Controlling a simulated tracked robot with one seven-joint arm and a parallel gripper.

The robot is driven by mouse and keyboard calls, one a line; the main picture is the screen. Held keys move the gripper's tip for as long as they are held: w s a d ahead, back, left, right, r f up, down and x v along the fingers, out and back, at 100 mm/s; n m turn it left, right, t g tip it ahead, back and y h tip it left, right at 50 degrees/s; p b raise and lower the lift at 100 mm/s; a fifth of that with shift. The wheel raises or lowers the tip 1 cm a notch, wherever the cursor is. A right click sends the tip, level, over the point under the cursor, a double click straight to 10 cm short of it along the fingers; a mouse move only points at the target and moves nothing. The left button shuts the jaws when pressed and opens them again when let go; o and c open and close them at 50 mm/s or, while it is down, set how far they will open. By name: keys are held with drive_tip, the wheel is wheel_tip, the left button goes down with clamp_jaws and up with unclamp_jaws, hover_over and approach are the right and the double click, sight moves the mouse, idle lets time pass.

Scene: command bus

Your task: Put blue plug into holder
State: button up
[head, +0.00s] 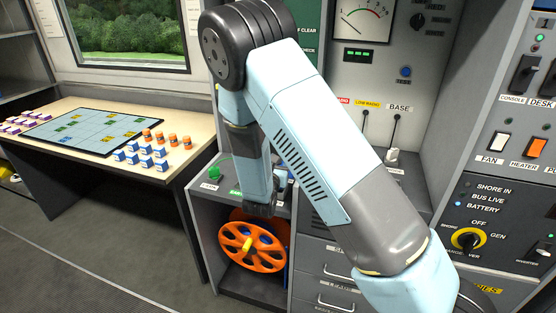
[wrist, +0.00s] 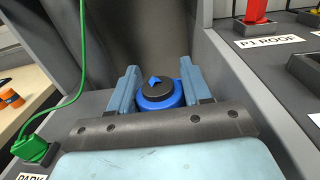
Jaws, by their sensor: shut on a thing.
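The blue plug (wrist: 163,97) shows in the wrist view as a round blue body with a dark cap and a blue arrow on top. My gripper (wrist: 160,88) has its two light-blue fingers on either side of it and is shut on it. In the head view my gripper (head: 262,208) points down at the counter beside the grey cabinet, and the plug cannot be made out there. What lies under the plug is hidden, so I cannot tell whether it is seated. I cannot tell which socket is its holder.
A green plug (wrist: 33,148) with a green cable stands left, by a PARK label. A red plug (wrist: 257,10) stands by the P1 ROOF label, near a dark socket block (wrist: 305,70). An orange reel (head: 252,246) sits below the counter. A table (head: 185,122) with small blocks stands left.

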drive_tip(key=shift+f, duration=1.4)
drive_tip(key=shift+f, duration=0.1)
drive_tip(key=o, duration=1.2)
drive_tip(key=shift+o, duration=0.2)
drive_tip(key=v, duration=1.3)
drive_tip(key=shift+s, duration=0.4)
drive_tip(key=shift+a+f, duration=0.1)
drive_tip(key=shift+a, duration=0.05)
